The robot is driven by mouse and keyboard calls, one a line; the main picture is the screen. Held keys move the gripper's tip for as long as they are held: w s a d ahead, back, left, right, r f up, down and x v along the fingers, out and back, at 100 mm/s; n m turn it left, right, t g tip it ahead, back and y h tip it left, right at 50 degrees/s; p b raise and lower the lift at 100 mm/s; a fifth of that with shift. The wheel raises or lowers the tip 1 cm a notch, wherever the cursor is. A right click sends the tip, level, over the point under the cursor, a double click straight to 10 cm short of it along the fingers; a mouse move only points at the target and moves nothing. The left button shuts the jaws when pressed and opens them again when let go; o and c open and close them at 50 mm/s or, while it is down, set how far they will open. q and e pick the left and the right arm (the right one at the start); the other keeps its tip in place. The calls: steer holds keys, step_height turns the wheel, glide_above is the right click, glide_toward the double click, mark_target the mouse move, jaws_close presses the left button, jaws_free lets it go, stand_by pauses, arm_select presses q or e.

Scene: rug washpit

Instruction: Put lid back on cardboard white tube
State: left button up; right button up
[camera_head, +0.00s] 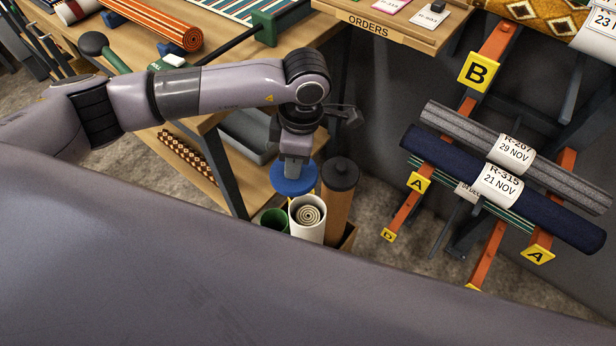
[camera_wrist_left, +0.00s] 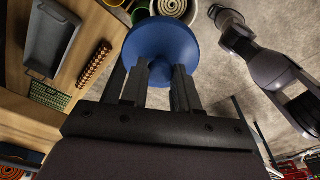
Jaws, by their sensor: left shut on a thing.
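My left gripper (camera_head: 293,164) is shut on the blue lid (camera_head: 293,180) by its stem. The lid's round disc also shows between the fingers in the left wrist view (camera_wrist_left: 160,45). The open white tube (camera_head: 307,232) stands upright just below and right of the lid, with a cream-and-brown rolled rug (camera_head: 309,214) inside it. The lid is apart from the tube and appears above and slightly left of its mouth. In the left wrist view the tube's mouth (camera_wrist_left: 172,7) is cut by the top edge, beyond the lid. My right gripper's fingers do not show.
A green tube (camera_head: 273,220) stands left of the white one; a brown tube with a dark lid (camera_head: 340,176) stands close on its right. A workbench (camera_head: 222,125) lies behind left. A rack with tagged rugs (camera_head: 545,215) fills the right.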

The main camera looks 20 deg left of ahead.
mark_target(308, 179)
arm_select(q)
steer(key=f+n, duration=0.1)
steer(key=n, duration=0.1)
steer(key=d+f+n, duration=0.1)
steer(key=n, duration=0.1)
steer(key=d+f+n, duration=0.1)
steer(key=shift+s+n+g, duration=0.25)
steer(key=shift+n+g, duration=0.05)
steer(key=shift+n, duration=0.1)
steer(key=n, duration=0.1)
steer(key=d+f+n, duration=0.1)
steer(key=n, duration=0.1)
steer(key=shift+s+f+h, duration=0.15)
steer(key=shift+s+h, duration=0.05)
steer(key=shift+h, duration=0.1)
steer(key=shift+f+b, duration=2.4)
steer(key=shift+f, duration=0.75)
steer(key=shift+f+b, duration=0.2)
steer(key=shift+b, duration=0.3)
